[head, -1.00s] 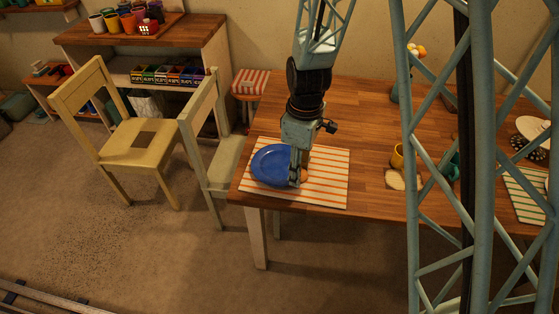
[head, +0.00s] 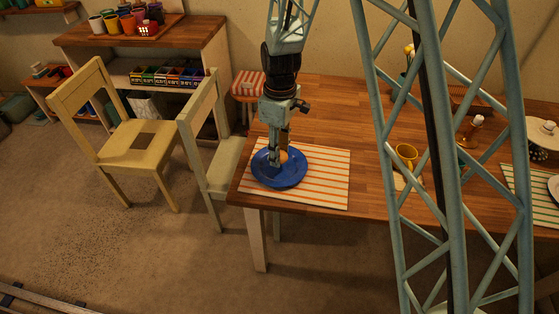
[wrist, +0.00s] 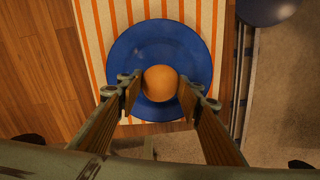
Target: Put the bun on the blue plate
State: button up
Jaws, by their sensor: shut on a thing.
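The bun (wrist: 160,83) is round and orange-brown. My gripper (wrist: 160,88) is shut on it, with one finger at each side of it in the wrist view. The blue plate (wrist: 202,60) lies flat on a striped placemat, and the bun is over the plate's lower middle in that view. In the head view the blue plate (head: 293,179) is partly covered by my gripper (head: 277,162), and the bun (head: 284,156) shows just beside the fingers. I cannot tell whether the bun touches the plate.
The orange-striped placemat (head: 330,185) lies at the left end of the wooden table (head: 345,115). A pale chair (head: 222,165) is close to the table's left edge. The table behind the placemat is clear.

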jog(key=shift+f+b, duration=0.6)
jog(key=shift+f, duration=1.15)
jog(key=shift+f, duration=0.15)
jog(key=o, duration=0.9)
jog(key=shift+c, duration=0.2)
jog(key=shift+w+r+p, duration=0.1)
jog(key=shift+r+p, duration=1.45)
jog(key=shift+r, duration=4.6)
jog(key=shift+d, duration=0.1)
